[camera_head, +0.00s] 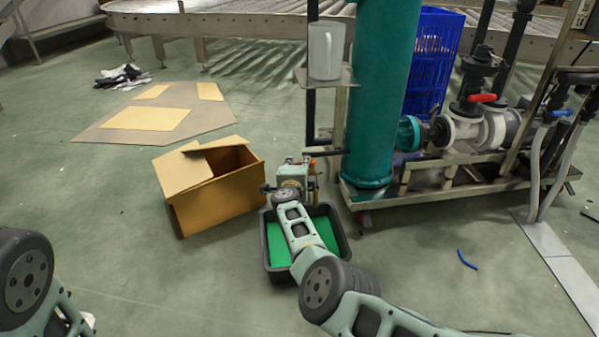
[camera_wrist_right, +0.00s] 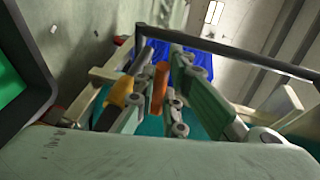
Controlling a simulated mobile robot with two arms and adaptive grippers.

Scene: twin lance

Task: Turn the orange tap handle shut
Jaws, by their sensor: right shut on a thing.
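The orange tap handle (camera_wrist_right: 159,88) stands between the fingers of my right gripper (camera_wrist_right: 161,66) in the right wrist view. The gripper is shut on it. A yellow part (camera_wrist_right: 121,91) shows just left of the fingers. In the head view my right gripper (camera_head: 302,170) is small, beside the teal column (camera_head: 380,100), and only a bit of orange shows there; the arm and gripper hide most of the tap. Part of my left arm shows at the lower left, but its gripper is out of frame.
A black tray with a green inside (camera_head: 342,236) lies on the floor under my right arm. An open cardboard box (camera_head: 215,195) stands left of it. Pump pipes with a red lever (camera_head: 482,98) stand right.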

